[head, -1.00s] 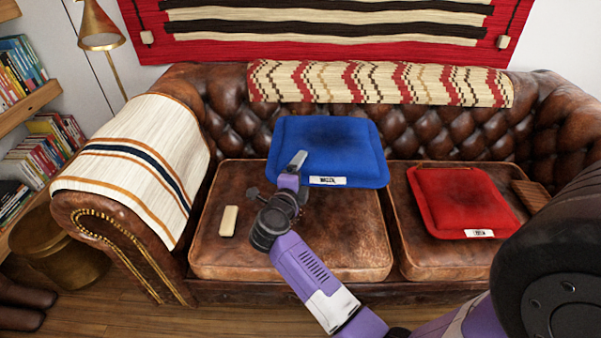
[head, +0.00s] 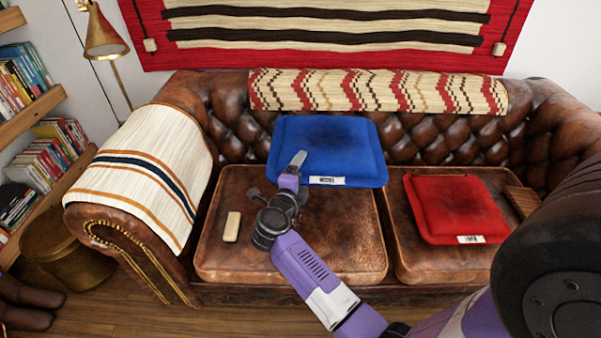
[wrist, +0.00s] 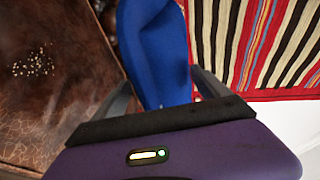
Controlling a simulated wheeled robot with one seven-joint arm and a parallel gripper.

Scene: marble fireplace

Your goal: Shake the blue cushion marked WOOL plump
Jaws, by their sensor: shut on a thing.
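The blue cushion (head: 335,148) has a white label on its front edge and is above the left seat of the brown leather sofa, near the backrest. My gripper (head: 293,168) is at the cushion's left front edge in the head view. In the wrist view, the blue cushion (wrist: 152,50) runs between the two fingers of my gripper (wrist: 160,90), which is shut on it. The cushion's far part is out of the wrist view. Whether its underside touches the seat is hard to tell.
A red cushion (head: 455,208) with a white label lies on the right seat. A cream block (head: 232,227) lies on the left seat, and a brown slatted object (head: 522,200) is at the far right. A striped throw (head: 150,170) covers the left armrest.

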